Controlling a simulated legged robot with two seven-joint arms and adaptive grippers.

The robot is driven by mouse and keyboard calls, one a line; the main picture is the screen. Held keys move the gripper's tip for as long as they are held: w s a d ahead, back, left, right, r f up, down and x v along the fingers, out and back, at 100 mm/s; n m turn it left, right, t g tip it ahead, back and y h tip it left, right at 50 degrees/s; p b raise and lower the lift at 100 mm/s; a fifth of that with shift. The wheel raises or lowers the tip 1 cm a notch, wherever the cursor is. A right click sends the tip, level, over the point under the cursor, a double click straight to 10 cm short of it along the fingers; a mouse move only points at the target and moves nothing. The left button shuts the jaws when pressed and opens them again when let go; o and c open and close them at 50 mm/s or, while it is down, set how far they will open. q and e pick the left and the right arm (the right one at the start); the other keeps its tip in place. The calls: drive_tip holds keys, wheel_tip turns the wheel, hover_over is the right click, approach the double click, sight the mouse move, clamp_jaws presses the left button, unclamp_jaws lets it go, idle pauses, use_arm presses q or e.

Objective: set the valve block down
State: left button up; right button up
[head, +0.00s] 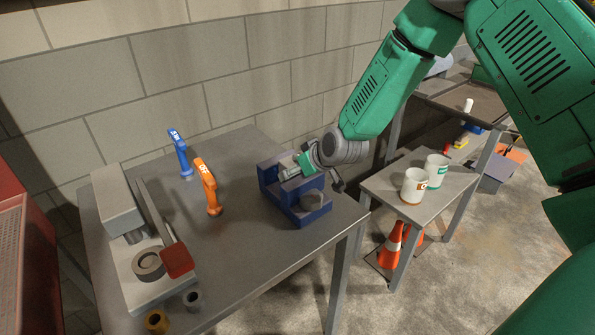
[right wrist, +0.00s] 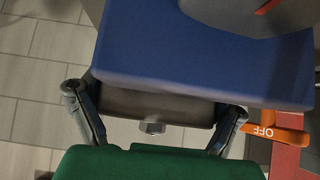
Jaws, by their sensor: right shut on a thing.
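The valve block is a blue blocky part (head: 293,204) with a grey round boss, at the right end of the grey table in the head view. It fills the top of the right wrist view as a wide blue slab (right wrist: 200,55). My right gripper (head: 312,172) comes down on its upper back side and is shut on it. In the right wrist view the fingers of my right gripper (right wrist: 158,110) lie on both sides of a grey part with a nut, under the blue slab. I cannot tell whether the block's underside touches the table. My left gripper is not in view.
The grey table (head: 255,240) is bare in front of the block. A blue lever (head: 180,155) and an orange OFF lever (head: 208,188) stand to its left, beyond them a grey machine (head: 118,205) with a red-ended bar. Two mugs (head: 413,187) stand on a side table.

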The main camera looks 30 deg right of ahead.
drive_tip(key=shift+w+a+f, duration=0.1)
drive_tip(key=shift+a, duration=0.25)
drive_tip(key=a, duration=0.1)
drive_tip(key=a+r, duration=0.1)
drive_tip(key=a, duration=0.1)
drive_tip(key=shift+a+f, duration=0.1)
drive_tip(key=shift+a, duration=0.05)
drive_tip(key=shift+f, duration=0.2)
drive_tip(key=d, duration=0.1)
drive_tip(key=d+f, duration=0.1)
drive_tip(key=d, duration=0.1)
drive_tip(key=shift+f+b, duration=0.25)
drive_tip(key=shift+b, duration=0.15)
drive_tip(key=shift+d, duration=0.1)
drive_tip(key=o, duration=1.6)
drive_tip(key=shift+f, duration=0.15)
drive_tip(key=shift+a, duration=0.8)
drive_tip(key=shift+s+a+r, duration=0.2)
drive_tip(key=shift+s+a, duration=0.05)
drive_tip(key=shift+a, duration=0.05)
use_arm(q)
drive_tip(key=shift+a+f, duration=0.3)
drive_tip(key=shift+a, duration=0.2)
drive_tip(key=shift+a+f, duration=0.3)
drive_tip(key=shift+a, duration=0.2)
use_arm(e)
drive_tip(key=shift+d, duration=0.4)
